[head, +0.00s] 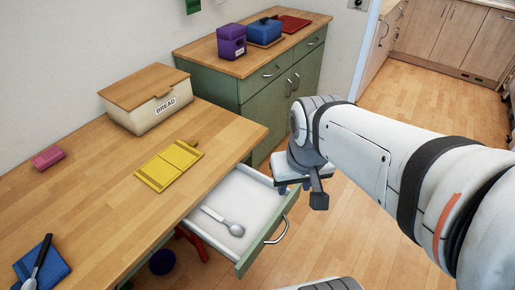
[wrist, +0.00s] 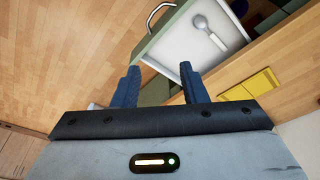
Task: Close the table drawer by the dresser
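The table drawer (head: 245,187) is pulled out from the wooden table, its white inside showing and a spoon (head: 224,221) lying in it. Its green front has a silver handle (head: 277,230). In the wrist view the drawer (wrist: 176,46) shows beyond my fingers, with its handle (wrist: 160,12) at the top and the spoon (wrist: 208,32) inside. My gripper (wrist: 160,78) is open and empty, its two blue fingers apart. In the head view my gripper (head: 294,187) is over the drawer's right side, near the dresser; I cannot tell its exact height. The green dresser (head: 262,108) stands behind the drawer.
On the table (head: 95,215) are a bread box (head: 150,103), a yellow folded board (head: 169,165), a pink block (head: 47,157) and a blue cloth (head: 42,263). Purple and blue containers stand on the dresser. The floor (head: 345,240) right of the drawer looks clear.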

